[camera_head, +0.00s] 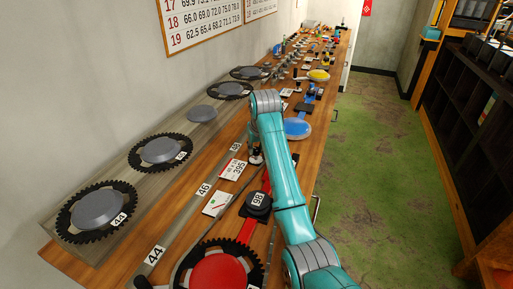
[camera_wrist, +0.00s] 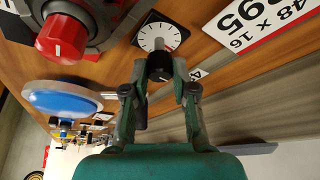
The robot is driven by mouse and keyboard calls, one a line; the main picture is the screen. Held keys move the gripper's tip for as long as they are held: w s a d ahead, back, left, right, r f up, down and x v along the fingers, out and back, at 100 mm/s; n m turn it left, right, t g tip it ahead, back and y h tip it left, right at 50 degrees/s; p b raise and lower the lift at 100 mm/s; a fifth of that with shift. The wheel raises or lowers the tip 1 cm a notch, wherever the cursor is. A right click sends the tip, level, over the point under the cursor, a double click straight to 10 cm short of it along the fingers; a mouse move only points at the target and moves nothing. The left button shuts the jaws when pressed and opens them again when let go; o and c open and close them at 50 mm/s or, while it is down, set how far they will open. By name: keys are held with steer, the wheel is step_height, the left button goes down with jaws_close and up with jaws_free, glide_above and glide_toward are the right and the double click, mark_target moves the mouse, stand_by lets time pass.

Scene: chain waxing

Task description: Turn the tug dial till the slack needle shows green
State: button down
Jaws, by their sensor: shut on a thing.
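In the wrist view my gripper (camera_wrist: 160,78) is shut on a small black knob, which I take for the tug dial (camera_wrist: 159,64). The knob stands right beside a round white slack gauge (camera_wrist: 157,35) with black tick marks. A small reddish mark shows near the gauge's lower right edge. I cannot make out the needle clearly or see it on green. The knob and fingers cover part of the gauge's near edge. In the head view my gripper (camera_head: 256,156) is low over the bench, next to the plate marked 395, partly hidden by my arm.
A red knob (camera_wrist: 62,38) on a grey housing stands left of the gripper in the wrist view. The 395 plate (camera_wrist: 258,20) lies at the right. A blue disc (camera_wrist: 62,100) is at the left. Toothed chainrings (camera_head: 97,211) line the wooden bench; the green floor is clear.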

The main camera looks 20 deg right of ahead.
steer(key=m+h, duration=0.1)
steer(key=m, duration=0.2)
steer(key=m+h, duration=0.1)
steer(key=m, duration=0.2)
steer(key=shift+a+g, duration=0.1)
steer(key=shift+g, duration=0.2)
stand_by(0.4)
steer(key=c, duration=0.9)
jaws_free()
steer(key=v, duration=0.7)
steer(key=shift+a+r, duration=0.15)
steer(key=shift+r, duration=0.05)
